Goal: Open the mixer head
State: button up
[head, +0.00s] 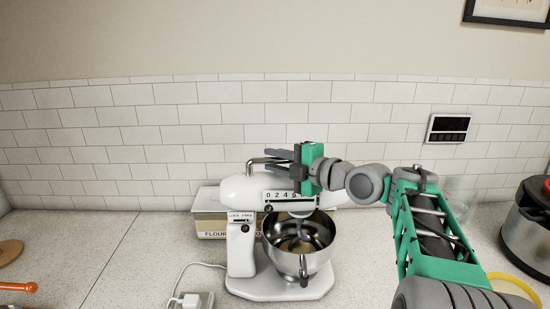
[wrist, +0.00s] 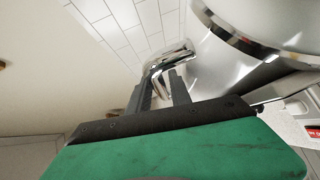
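The white stand mixer stands on the counter, its head (head: 245,190) level above a steel bowl (head: 299,243). A chrome handle (head: 262,160) runs along the top of the head; it also shows in the wrist view (wrist: 169,58). My gripper (head: 277,160) reaches in from the right above the head. In the wrist view, its two grey fingers (wrist: 159,88) sit close on either side of the handle's bent end and look shut on it. The exact contact is partly hidden. The mixer base (head: 280,285) carries the bowl and column.
A flour box (head: 209,222) stands behind the mixer. A white plug and cord (head: 191,299) lie at its left front. A steel pot (head: 528,225) and a glass (head: 460,198) stand at the right. The tiled wall (head: 150,130) is close behind. The left counter is mostly clear.

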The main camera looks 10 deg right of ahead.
grip_shut()
dwell(1.4)
